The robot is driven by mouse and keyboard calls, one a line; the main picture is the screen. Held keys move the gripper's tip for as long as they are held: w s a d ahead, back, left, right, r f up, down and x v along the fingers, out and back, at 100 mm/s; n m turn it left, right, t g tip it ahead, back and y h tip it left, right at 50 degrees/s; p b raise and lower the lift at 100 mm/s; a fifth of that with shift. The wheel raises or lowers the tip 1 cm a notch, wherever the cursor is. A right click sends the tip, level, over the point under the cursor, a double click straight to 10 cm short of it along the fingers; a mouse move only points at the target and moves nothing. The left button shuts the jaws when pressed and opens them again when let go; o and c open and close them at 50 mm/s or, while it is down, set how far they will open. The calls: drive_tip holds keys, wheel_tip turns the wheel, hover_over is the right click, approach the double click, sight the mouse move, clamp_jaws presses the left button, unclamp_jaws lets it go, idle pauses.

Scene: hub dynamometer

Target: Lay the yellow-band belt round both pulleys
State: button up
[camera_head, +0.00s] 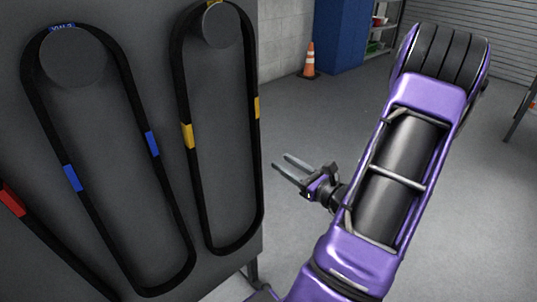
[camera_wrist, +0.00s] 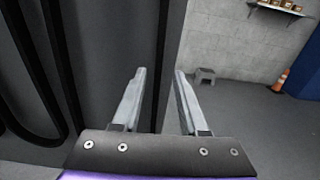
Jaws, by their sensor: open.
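The yellow-band belt (camera_head: 187,136) is a long black loop with yellow bands on both strands. It hangs from a round grey peg (camera_head: 222,26) on the dark board, near the board's right edge. My gripper (camera_head: 279,161) is open and empty, just right of that belt in the picture, with its fingers pointing left towards the board. In the wrist view the two fingers (camera_wrist: 160,72) stand apart in front of the board's edge. Dark belt-like strands (camera_wrist: 58,60) run down the board there; I cannot tell which belt they belong to. I cannot make out the two pulleys in either view.
A blue-band belt (camera_head: 152,144) hangs from another peg (camera_head: 73,57) to the left, and part of a red-band belt (camera_head: 12,200) shows at the left edge. An orange cone (camera_head: 309,62) and a blue cabinet (camera_head: 341,35) stand behind. The floor between is clear.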

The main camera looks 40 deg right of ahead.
sight(259, 145)
drive_tip(key=shift+w+a+b, duration=0.15)
drive_tip(key=shift+w, duration=1.8)
drive_tip(key=shift+w+a+b, duration=0.1)
drive_tip(key=shift+w+a, duration=0.05)
drive_tip(key=shift+w, duration=1.75)
drive_tip(key=shift+w+a+b, duration=0.15)
drive_tip(key=shift+w, duration=1.8)
clamp_jaws()
drive_tip(key=shift+r, duration=0.2)
